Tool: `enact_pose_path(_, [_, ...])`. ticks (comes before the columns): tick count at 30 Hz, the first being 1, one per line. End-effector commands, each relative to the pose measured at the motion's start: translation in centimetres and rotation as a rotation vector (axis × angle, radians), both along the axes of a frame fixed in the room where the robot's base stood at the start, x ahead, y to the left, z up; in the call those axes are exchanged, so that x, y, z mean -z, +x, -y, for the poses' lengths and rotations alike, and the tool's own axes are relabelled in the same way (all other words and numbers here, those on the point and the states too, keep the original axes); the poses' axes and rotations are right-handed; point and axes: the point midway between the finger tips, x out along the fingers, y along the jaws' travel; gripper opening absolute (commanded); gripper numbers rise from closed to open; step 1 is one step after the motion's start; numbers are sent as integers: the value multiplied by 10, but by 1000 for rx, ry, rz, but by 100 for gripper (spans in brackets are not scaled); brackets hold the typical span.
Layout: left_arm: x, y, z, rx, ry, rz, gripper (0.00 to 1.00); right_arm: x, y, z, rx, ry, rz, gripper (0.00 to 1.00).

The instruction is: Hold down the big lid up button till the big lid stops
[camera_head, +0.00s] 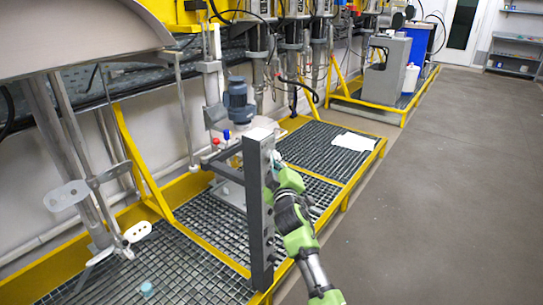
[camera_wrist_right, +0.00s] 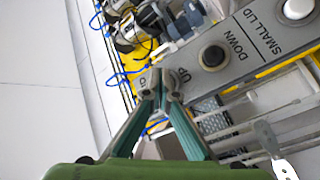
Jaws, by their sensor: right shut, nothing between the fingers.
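The grey control post (camera_head: 258,215) stands upright at the edge of the grating. In the right wrist view its button panel (camera_wrist_right: 262,62) reads UP, DOWN and SMALL LID. A black button (camera_wrist_right: 212,56) sits by DOWN, and a white button (camera_wrist_right: 298,9) lies farther right. My right gripper (camera_wrist_right: 160,76) is shut and empty, its fingertips at the panel beside UP. They cover the spot there, so I cannot see the button or tell whether it is pressed. In the head view the right gripper (camera_head: 276,160) is at the post's upper right side. Which lid is the big one is unclear.
A large grey curved cover (camera_head: 75,35) fills the upper left. Yellow-framed grating (camera_head: 200,265) lies below, with paddle-like metal parts (camera_head: 68,195) above it. A blue motor (camera_head: 239,100) stands behind the post. The grey floor (camera_head: 440,190) at right is clear.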

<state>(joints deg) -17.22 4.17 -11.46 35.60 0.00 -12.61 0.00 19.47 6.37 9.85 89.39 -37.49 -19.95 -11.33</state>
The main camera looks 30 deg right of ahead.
Motion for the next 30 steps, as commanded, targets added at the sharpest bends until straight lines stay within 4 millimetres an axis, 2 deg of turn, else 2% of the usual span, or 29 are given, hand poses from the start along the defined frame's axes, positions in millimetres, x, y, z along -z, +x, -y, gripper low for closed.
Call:
enact_pose_path(23, [0,0,-2,1,2,0,26,0,0,-1,-1,0,0,0])
enact_pose_path(30, [-6,1,-5,1,6,0,26,0,-8,3,-1,1,-1,0])
